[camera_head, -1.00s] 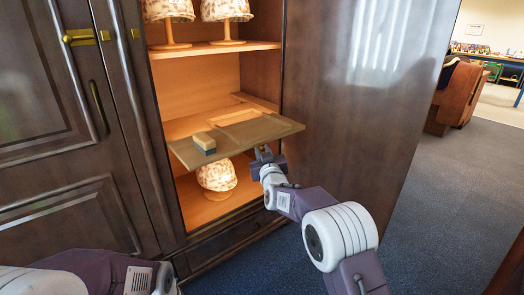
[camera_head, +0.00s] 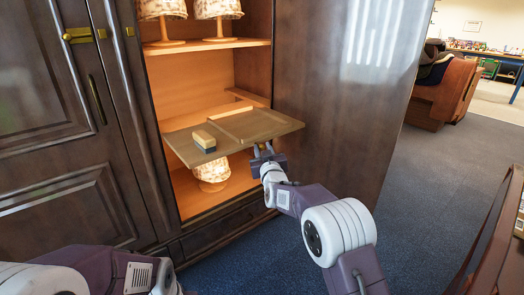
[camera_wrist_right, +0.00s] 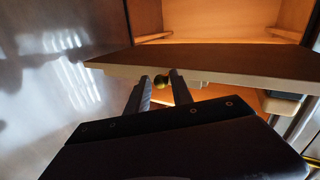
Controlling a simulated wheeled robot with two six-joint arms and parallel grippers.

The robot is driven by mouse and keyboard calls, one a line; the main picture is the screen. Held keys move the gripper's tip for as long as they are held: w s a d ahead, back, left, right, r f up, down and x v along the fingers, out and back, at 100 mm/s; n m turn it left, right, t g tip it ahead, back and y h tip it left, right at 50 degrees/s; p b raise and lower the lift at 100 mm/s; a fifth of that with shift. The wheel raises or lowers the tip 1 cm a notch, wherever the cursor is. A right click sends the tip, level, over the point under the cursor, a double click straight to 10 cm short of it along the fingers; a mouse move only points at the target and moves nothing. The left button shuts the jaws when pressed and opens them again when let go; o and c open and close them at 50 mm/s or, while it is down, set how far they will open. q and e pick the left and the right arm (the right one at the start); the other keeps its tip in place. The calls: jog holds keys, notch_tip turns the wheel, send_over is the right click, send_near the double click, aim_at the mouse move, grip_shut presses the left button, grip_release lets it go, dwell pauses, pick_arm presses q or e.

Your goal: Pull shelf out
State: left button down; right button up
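The wooden pull-out shelf (camera_head: 262,127) sticks out of the open, lit cabinet at mid height. My right gripper (camera_head: 264,150) is at the shelf's front right edge. A block-shaped brush (camera_head: 205,141), tan on top and dark below, lies on the left part of the shelf. My left arm shows at the lower left; its gripper is out of view.
Lamps (camera_head: 217,12) with patterned shades stand on the upper shelf (camera_head: 205,46), and another lamp (camera_head: 212,172) stands below the pulled-out shelf. The open cabinet door (camera_head: 345,90) is on the right. Blue-grey carpet (camera_head: 425,190) is clear beyond it, before a brown armchair (camera_head: 445,95).

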jog(key=shift+o, duration=0.6)
jog(key=shift+d, duration=0.1)
jog(key=s+d+p, duration=0.1)
jog(key=s, duration=0.8)
jog(key=shift+p, duration=0.4)
jog(key=shift+d, duration=0.15)
